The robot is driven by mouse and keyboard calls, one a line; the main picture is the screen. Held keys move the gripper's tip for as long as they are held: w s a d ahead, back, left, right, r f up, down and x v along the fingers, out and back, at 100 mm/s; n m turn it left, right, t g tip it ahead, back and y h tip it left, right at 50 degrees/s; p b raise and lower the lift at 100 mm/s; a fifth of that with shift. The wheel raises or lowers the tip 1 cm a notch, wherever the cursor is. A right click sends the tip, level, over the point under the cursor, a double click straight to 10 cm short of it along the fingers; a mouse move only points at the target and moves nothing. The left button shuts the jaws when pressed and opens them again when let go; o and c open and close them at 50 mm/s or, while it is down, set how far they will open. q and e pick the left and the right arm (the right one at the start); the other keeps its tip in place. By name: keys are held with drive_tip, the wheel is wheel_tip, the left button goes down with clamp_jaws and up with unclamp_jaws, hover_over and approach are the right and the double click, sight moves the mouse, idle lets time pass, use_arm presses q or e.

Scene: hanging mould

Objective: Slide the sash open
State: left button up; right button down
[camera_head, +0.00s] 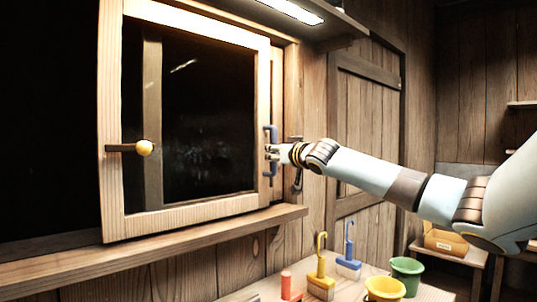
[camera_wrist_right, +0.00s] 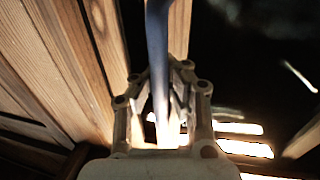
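The sash (camera_head: 190,223) is a pale wooden frame around dark glass, standing above a wooden sill in the head view. My right gripper (camera_head: 272,153) is at the blue handle. In the right wrist view the blue handle (camera_wrist_right: 158,45) runs between the fingers of my right gripper (camera_wrist_right: 164,88), which look closed around it. My left gripper is out of view.
Below the sill, a bench holds a yellow-handled brush (camera_head: 321,280), a blue-handled brush (camera_head: 348,262), a green pot (camera_head: 406,274), a yellow pot (camera_head: 385,290) and an orange-red item (camera_head: 288,285). A plank door (camera_head: 365,120) is behind my right arm.

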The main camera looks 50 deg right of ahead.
sight(267, 120)
drive_tip(key=shift+f, duration=0.35)
drive_tip(key=c, duration=1.3)
unclamp_jaws()
drive_tip(key=shift+s+d+r, duration=0.15)
drive_tip(key=shift+s+r, duration=0.1)
drive_tip(key=shift+s, duration=0.2)
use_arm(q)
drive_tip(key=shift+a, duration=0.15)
use_arm(e)
drive_tip(key=shift+w, duration=0.2)
drive_tip(key=shift+r, duration=0.1)
wheel_tip(267, 120, up, 10)
drive_tip(key=shift+f, duration=0.1)
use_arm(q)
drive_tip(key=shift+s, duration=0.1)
